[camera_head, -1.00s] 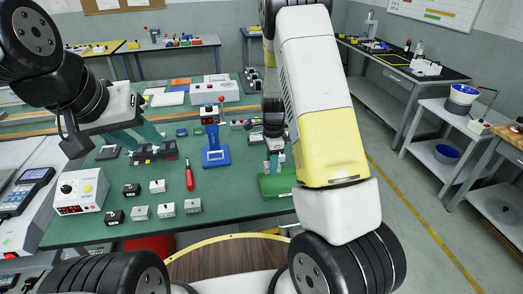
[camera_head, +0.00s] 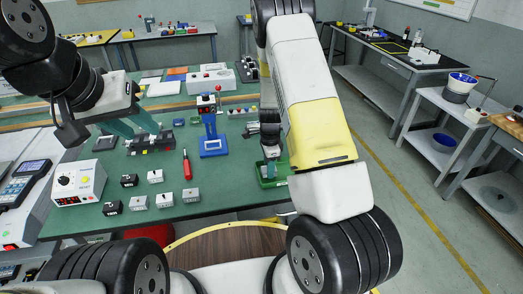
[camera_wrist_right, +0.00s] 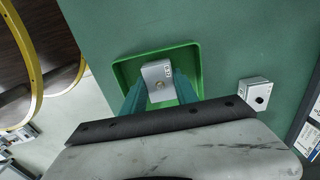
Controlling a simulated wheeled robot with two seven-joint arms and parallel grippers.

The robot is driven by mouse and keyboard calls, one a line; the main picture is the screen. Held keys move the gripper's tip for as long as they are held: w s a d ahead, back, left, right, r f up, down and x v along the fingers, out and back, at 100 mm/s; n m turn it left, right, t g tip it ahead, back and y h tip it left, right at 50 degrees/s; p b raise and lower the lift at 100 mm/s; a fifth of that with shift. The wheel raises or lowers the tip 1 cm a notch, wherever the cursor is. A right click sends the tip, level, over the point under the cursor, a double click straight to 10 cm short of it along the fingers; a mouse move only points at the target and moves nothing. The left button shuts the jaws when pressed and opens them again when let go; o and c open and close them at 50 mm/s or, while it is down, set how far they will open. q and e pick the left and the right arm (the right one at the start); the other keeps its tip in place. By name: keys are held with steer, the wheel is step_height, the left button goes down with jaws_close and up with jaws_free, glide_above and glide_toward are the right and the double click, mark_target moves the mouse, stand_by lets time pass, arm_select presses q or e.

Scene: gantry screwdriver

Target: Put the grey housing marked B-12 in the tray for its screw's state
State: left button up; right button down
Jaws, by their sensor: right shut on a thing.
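My right gripper (camera_wrist_right: 160,90) is shut on a small grey housing (camera_wrist_right: 158,73). In the head view, the right gripper (camera_head: 269,168) is low over the same green tray (camera_head: 283,182), and the held housing is mostly hidden. My left gripper (camera_head: 134,126) is open and empty above a dark fixture (camera_head: 150,144).
Several black and grey housings (camera_head: 191,195) stand at the table's front left, by a red screwdriver (camera_head: 187,164). A blue stand (camera_head: 212,146) is at centre. Another grey housing (camera_wrist_right: 255,95) is outside the green tray. A red object (camera_head: 150,233) shows below the table edge.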

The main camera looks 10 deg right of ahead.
steer(key=shift+f, duration=0.3)
stand_by(0.5)
steer(key=c, duration=0.9)
jaws_free()
steer(key=shift+o, duration=0.2)
steer(key=shift+r, duration=0.1)
